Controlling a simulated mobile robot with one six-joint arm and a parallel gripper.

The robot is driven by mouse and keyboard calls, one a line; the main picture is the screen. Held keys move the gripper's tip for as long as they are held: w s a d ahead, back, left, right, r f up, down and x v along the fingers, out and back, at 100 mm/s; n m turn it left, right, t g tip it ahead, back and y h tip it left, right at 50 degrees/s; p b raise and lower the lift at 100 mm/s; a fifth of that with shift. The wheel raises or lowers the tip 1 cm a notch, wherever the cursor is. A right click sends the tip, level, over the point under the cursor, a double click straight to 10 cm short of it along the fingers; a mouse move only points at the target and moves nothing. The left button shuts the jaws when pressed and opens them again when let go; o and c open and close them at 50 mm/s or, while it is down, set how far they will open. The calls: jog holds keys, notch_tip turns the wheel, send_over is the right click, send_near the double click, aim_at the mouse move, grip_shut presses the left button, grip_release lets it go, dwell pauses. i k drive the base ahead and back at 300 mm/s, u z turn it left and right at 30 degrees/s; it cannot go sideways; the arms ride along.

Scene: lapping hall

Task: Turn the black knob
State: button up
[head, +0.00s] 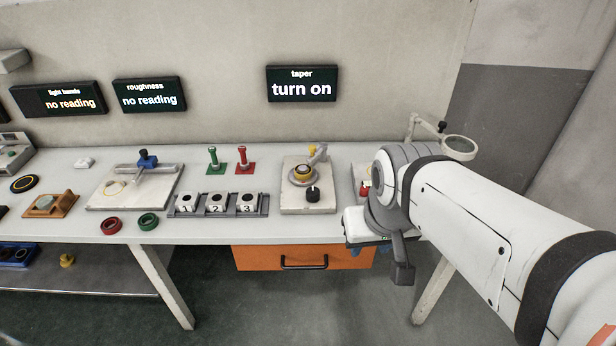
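The black knob (312,194) stands upright on the front part of a pale base plate (291,208) on the bench. Behind it on the same plate is a round grey and brass-coloured piece (302,174) with a small lever-like arm. My gripper (368,250) is to the right of the plate and nearer to me, at the bench's front edge in the picture. It is apart from the knob. My arm hides much of it, and its fingers are too small and covered to tell open from shut.
The taper display (301,84) on the wall reads "turn on". Left of the plate are a numbered rack (218,213) and green (214,161) and red (243,161) handled pieces. A partly hidden fixture with a red part (364,188) stands right. An orange drawer (270,259) hangs below.

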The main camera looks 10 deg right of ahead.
aim_at(313, 194)
jog(key=u, duration=0.05)
jog(key=k, duration=0.65)
jog(key=z, duration=1.8)
jog(key=i, duration=0.9)
jog(key=u, duration=1.75)
jog(key=i, duration=1)
jog(key=z, duration=0.05)
